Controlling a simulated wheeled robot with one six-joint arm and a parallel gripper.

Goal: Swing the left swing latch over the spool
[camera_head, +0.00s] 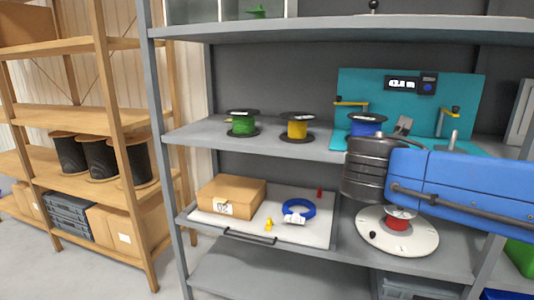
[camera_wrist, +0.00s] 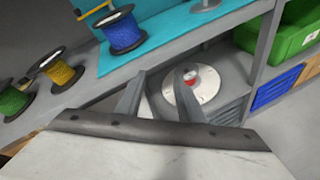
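A teal fixture with an upright back panel (camera_head: 405,92) stands on the upper shelf. The left swing latch (camera_head: 350,103) is a yellow bar pointing left, behind and above the blue spool (camera_head: 367,125). In the wrist view the latch (camera_wrist: 94,11) shows at the top edge, behind the blue spool (camera_wrist: 123,34). The right latch (camera_head: 450,109) is yellow too, beside a bare grey post (camera_head: 453,140).
Green (camera_head: 243,123) and yellow (camera_head: 297,127) spools stand left on the same shelf. Below are a cardboard box (camera_head: 232,197), a blue cable coil (camera_head: 299,211) and a white turntable (camera_head: 397,241) with a red core. A green bin (camera_wrist: 285,35) is at right.

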